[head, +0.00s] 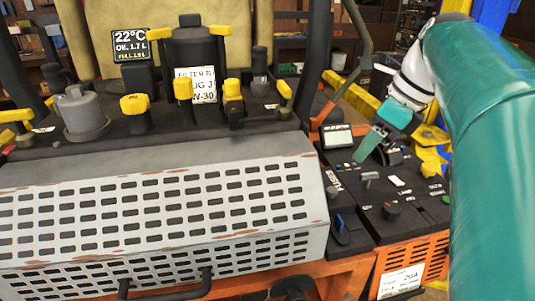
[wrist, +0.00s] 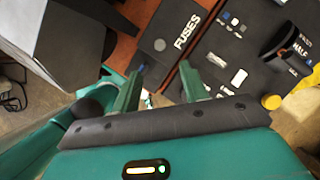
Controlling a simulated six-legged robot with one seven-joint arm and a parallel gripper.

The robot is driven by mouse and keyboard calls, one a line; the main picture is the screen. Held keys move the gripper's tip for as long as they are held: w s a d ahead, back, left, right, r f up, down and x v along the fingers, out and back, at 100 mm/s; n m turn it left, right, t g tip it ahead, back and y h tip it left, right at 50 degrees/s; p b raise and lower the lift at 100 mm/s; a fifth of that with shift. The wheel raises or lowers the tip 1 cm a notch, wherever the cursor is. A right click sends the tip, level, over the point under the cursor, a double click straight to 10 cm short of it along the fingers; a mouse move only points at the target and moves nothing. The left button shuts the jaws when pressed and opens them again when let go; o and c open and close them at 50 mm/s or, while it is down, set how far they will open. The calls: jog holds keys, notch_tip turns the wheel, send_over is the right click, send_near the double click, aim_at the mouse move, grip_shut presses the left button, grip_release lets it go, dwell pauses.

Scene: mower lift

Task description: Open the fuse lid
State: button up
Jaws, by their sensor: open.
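The fuse lid (wrist: 165,45) is a black panel with white lettering "FUSES" in the upper middle of the wrist view. It looks flat and closed. In the head view the fuse lid (head: 345,212) is at the left of the black control console, partly beside the grey perforated cover. My gripper (wrist: 161,70) is open and empty, with its two green fingers apart over the near end of the lid. Contact cannot be told. In the head view my gripper (head: 370,146) hangs above the console's back part, near the small display.
The black console (head: 400,208) carries knobs, switches and a display (head: 337,137). A yellow button (wrist: 271,102) is at the right in the wrist view. The grey perforated cover (head: 165,205) stands left of the lid. Yellow-capped parts and levers stand behind it.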

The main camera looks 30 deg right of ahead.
aim_at(333, 189)
jog(key=x, duration=1.2)
jog(key=shift+s+f, duration=0.1)
jog(key=shift+f, duration=0.3)
jog(key=shift+c, duration=0.2)
grip_shut()
